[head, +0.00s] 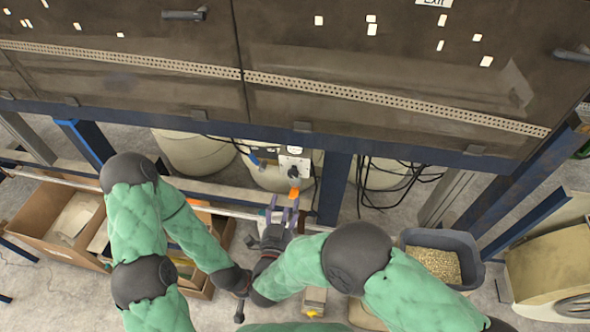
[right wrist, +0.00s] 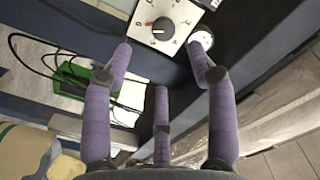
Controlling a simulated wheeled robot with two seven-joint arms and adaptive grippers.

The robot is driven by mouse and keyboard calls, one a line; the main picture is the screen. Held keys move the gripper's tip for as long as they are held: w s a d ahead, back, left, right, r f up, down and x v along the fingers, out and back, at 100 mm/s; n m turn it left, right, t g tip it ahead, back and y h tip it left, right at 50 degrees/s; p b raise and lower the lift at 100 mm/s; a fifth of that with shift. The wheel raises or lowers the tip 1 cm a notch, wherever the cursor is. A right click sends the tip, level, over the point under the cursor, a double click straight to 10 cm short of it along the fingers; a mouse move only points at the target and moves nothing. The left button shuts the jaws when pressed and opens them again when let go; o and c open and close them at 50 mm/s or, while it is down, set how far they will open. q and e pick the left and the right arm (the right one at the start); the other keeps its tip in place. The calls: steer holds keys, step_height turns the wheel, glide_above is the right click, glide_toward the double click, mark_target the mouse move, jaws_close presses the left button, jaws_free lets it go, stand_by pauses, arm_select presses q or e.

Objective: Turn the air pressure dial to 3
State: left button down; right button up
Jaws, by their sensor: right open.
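The pressure dial (right wrist: 162,28) is a round dark knob on a white plate with printed marks (right wrist: 182,12). A small red mark shows at the knob's left. In the head view the white dial box (head: 294,163) sits under the front rail of the bench. My right gripper (right wrist: 160,55) is open and empty, its purple fingers pointing toward the plate; the knob lies ahead between the outer fingertips, apart from them. In the head view the right gripper (head: 281,208) is just below the box. My left arm's wrist (head: 236,279) is low beside my right forearm; its fingers cannot be made out.
A round white gauge (right wrist: 203,40) is beside the plate, near the right finger. A blue rail and dark cables surround the box. A green box (right wrist: 88,80) lies below left. Cardboard boxes (head: 62,222) stand at left, a grey bin (head: 473,262) of pellets at right.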

mark_target(292, 176)
steer(key=w+b, duration=0.1)
steer(key=w, duration=0.2)
steer(key=w+d+b, duration=0.1)
steer(key=w, duration=0.2)
steer(key=w+d+b, duration=0.1)
steer(key=w, duration=0.2)
steer(key=shift+w, duration=0.15)
steer(key=shift+w+r, duration=0.15)
steer(key=shift+w, duration=0.4)
steer(key=c, duration=1.1)
